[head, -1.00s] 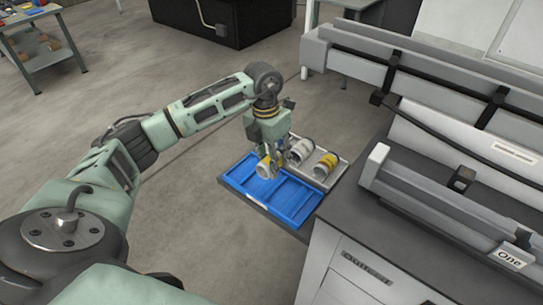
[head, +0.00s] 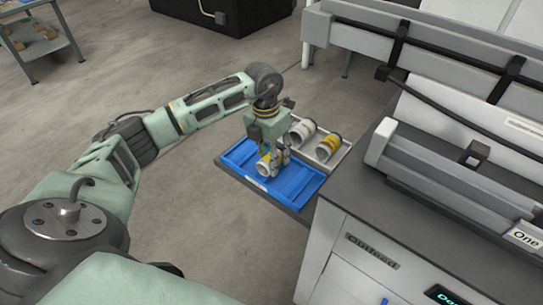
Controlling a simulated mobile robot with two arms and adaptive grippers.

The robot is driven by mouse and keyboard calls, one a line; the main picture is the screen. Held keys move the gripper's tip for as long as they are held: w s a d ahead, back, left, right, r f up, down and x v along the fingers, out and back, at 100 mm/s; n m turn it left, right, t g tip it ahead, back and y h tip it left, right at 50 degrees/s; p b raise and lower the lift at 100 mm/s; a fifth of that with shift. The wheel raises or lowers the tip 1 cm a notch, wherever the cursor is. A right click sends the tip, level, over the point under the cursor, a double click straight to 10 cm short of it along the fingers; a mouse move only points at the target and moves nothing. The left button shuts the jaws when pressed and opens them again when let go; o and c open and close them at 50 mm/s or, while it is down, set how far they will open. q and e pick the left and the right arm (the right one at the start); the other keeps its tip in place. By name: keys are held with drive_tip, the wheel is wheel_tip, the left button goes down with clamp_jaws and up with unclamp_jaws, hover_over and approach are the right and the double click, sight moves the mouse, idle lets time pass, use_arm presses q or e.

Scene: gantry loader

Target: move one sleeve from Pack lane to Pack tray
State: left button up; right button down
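My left gripper (head: 274,161) points down over the near-left part of a blue tray (head: 304,186) with raised dividers. Its fingers are closed around a yellow and white sleeve (head: 263,166), which lies on its side low at the tray; whether it touches the tray floor I cannot tell. Behind it, a grey tray (head: 343,155) holds a white sleeve (head: 301,131) and a yellow and white sleeve (head: 327,147). The gripper partly hides the grey tray. Labels on the trays are too small to read. My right gripper is not in view.
A grey machine (head: 350,215) marked "Outfeed" stands close to the right of the trays, with a rail (head: 440,170) on top. A work table (head: 35,45) stands at the far left. The floor left of the trays is clear.

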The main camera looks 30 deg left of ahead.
use_arm(q)
drive_tip(key=o, duration=0.5)
wheel_tip(320, 180, up, 18)
drive_tip(key=a+p, duration=0.1)
drive_tip(key=p, duration=0.3)
drive_tip(key=shift+p, duration=0.3)
drive_tip(key=shift+a, duration=0.1)
idle(0.4)
idle(0.4)
